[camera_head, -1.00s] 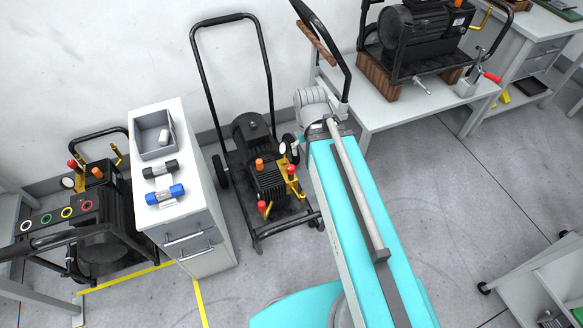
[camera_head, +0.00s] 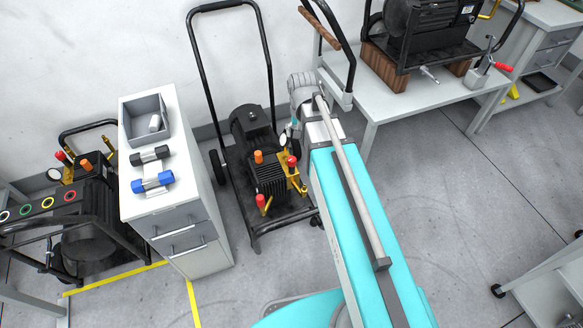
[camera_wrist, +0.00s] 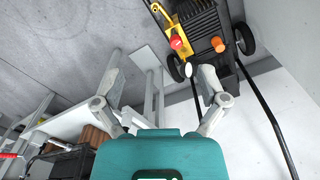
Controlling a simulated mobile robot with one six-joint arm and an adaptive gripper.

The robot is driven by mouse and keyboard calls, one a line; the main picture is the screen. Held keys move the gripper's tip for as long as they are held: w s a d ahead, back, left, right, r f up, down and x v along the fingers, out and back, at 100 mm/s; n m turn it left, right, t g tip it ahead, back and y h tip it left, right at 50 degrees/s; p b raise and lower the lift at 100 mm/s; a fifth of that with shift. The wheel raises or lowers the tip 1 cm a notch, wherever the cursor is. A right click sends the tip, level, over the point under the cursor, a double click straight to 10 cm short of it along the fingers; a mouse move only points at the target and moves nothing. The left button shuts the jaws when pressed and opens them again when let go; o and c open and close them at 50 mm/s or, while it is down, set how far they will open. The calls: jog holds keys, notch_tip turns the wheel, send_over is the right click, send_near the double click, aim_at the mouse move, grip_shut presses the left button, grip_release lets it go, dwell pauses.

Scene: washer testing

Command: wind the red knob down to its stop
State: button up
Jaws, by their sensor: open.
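The pressure washer (camera_head: 268,180) stands on the floor in the middle of the head view. A red knob (camera_head: 292,161) sits on its brass fitting, with a second red knob (camera_head: 260,200) lower down and an orange knob (camera_head: 258,157) nearby. In the wrist view, a red knob (camera_wrist: 176,43) on the yellow fitting shows beside the gauge (camera_wrist: 188,70), with the orange knob (camera_wrist: 218,45) to its right. My gripper (camera_wrist: 160,66) is open and empty.
A grey cabinet (camera_head: 202,215) with a bin and two dumbbell-shaped parts stands left of the washer. Another washer (camera_head: 92,222) stands farther left. A bench (camera_head: 445,100) with a machine is at the right. The washer's black handle (camera_head: 268,55) rises behind it. Open floor lies in front.

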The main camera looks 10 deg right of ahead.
aim_at(292, 159)
jog(key=w+f+m+b, duration=0.5)
jog(key=w+f+b, duration=1)
jog(key=f+b, duration=0.2)
jog(key=shift+w+f+m+b, duration=0.3)
jog(key=shift+w+f+m, duration=0.1)
jog(key=shift+f, duration=0.6)
jog(key=shift+f, duration=0.15)
notch_tip(292, 159, down, 14)
jog(key=b, duration=1.3)
jog(key=shift+r+b, duration=0.25)
jog(key=shift+b, duration=0.1)
jog(key=c, duration=1.1)
